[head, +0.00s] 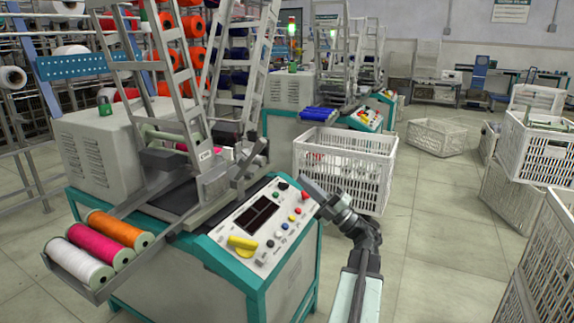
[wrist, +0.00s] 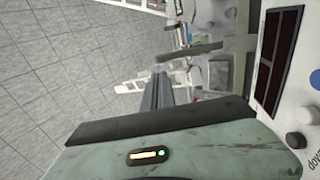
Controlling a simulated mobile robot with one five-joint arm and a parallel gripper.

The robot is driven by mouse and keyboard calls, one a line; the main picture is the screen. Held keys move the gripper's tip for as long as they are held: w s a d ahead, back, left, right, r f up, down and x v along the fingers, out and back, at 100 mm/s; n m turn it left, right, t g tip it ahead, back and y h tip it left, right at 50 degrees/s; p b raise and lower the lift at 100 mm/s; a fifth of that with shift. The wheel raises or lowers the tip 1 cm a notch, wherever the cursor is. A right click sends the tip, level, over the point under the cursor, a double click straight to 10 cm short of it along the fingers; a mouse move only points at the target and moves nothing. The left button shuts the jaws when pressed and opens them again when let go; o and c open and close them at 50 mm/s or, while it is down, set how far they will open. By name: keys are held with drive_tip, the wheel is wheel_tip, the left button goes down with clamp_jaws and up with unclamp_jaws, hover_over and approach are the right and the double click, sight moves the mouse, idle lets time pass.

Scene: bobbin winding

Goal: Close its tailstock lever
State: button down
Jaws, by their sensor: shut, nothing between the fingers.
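The near winding machine (head: 270,268) has a teal frame and a grey top. A grey bar with dark ends (head: 248,160) slopes up to the right beside its winding head; it may be the tailstock lever, but I cannot tell for sure. Pink thread (head: 224,153) shows partly behind the bar and frame. My gripper (head: 306,184) is at the right edge of the control panel, apart from the bar. In the wrist view the dark fingers (wrist: 158,88) are together and empty. A grey bar (wrist: 190,52) shows beyond them.
A tray (head: 95,282) holds white, pink and orange spools at the front left. White crates stand behind (head: 343,168) and at right (head: 535,145). Open floor lies between.

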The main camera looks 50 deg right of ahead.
drive_tip(key=p+x, duration=0.7)
drive_tip(key=x, duration=0.6)
drive_tip(key=shift+w, duration=0.15)
drive_tip(key=shift+a+r, duration=0.1)
